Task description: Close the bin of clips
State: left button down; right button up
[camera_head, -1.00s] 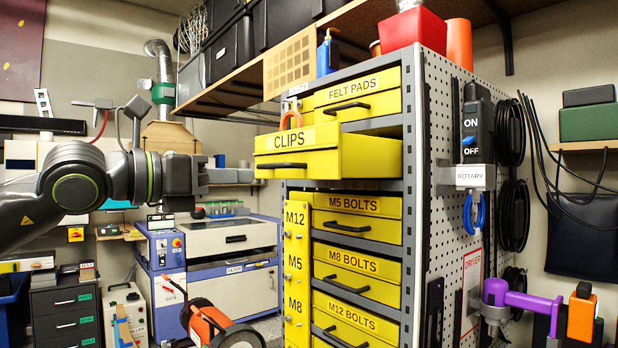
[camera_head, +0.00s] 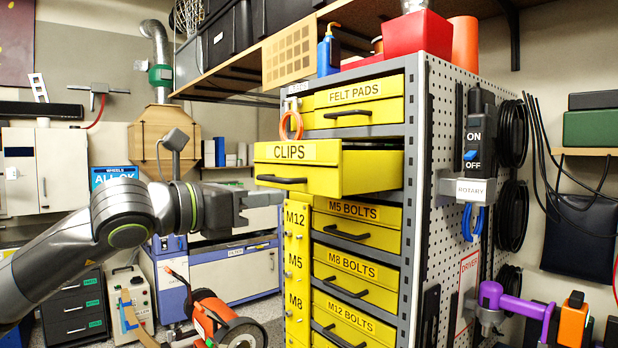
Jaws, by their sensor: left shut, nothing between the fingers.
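The yellow CLIPS bin (camera_head: 298,153) is pulled well out of the grey drawer rack (camera_head: 412,190), towards the left. Its black handle (camera_head: 282,180) is on the front face. My left gripper (camera_head: 242,208) is shut and empty. It appears just left of and a little below the handle, apart from the bin in the picture; the depth gap is hard to tell. My right gripper is not in view.
The FELT PADS bin (camera_head: 357,96) above and the M5 BOLTS bin (camera_head: 356,222) below sit in the rack. A yellow strip marked M12, M5 and M8 (camera_head: 297,275) stands below the CLIPS bin. An orange reel (camera_head: 212,318) is at the bottom.

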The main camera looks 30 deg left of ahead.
aim_at(323, 192)
pick_arm(q)
jog(key=p+x, duration=0.5)
jog(key=x, duration=0.1)
jog(key=shift+w+d+r+p, duration=0.1)
jog(key=shift+d+r+p, duration=0.05)
jog(key=shift+p, duration=0.25)
jog(key=shift+p+x, duration=0.8)
jog(key=shift+x, duration=0.4)
